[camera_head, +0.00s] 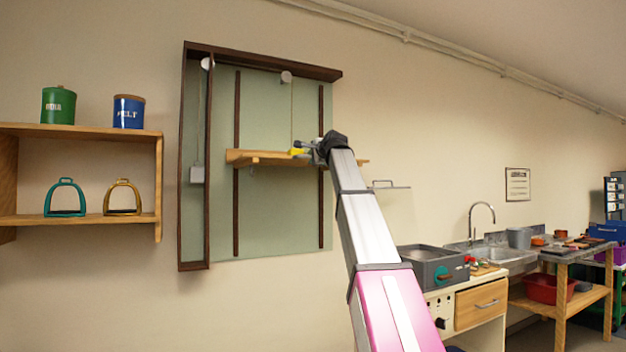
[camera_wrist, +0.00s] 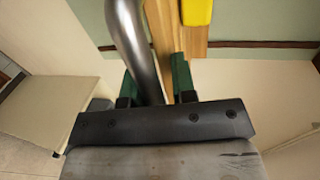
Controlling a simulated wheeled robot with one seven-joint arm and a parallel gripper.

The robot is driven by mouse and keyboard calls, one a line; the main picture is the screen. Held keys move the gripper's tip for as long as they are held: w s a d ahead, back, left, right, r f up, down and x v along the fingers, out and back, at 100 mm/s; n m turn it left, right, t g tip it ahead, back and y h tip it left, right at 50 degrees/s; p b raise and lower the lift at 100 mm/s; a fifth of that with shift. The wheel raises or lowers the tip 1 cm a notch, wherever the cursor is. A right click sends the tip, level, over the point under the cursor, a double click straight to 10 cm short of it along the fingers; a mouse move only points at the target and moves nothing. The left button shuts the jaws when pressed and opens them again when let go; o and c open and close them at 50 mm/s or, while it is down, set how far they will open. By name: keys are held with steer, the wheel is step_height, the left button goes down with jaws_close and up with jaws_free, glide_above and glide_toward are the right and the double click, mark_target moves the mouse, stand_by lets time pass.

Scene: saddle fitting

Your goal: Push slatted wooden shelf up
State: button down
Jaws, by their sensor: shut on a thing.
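The slatted wooden shelf (camera_head: 243,158) stands out level from a green wall panel, about midway up its dark vertical rails. My gripper (camera_head: 322,150) is at the shelf's right part in the head view. In the wrist view my gripper (camera_wrist: 155,82) has its green fingers on either side of a curved grey metal bar (camera_wrist: 136,45). It is shut on that bar. The shelf's slats (camera_wrist: 163,32) show behind the bar, and a yellow piece (camera_wrist: 197,12) lies over them. My wrist hides part of the shelf; whether the bar is fixed to it I cannot tell.
A dark frame (camera_head: 262,63) edges the panel's top and left. A cord runs from a pale pulley (camera_head: 287,77) towards the shelf; a small grey block (camera_head: 197,174) hangs at left. A wire rack (camera_head: 390,185) is at right. Panel space above the shelf is clear.

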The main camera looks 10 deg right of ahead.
step_height(320, 180, up, 7)
steer(key=shift+f, duration=0.15)
stand_by(0.4)
steer(key=c, duration=1.1)
jaws_free()
steer(key=shift+s, duration=0.1)
steer(key=v, duration=1)
steer(key=shift+s, duration=0.3)
steer(key=shift+d, duration=0.15)
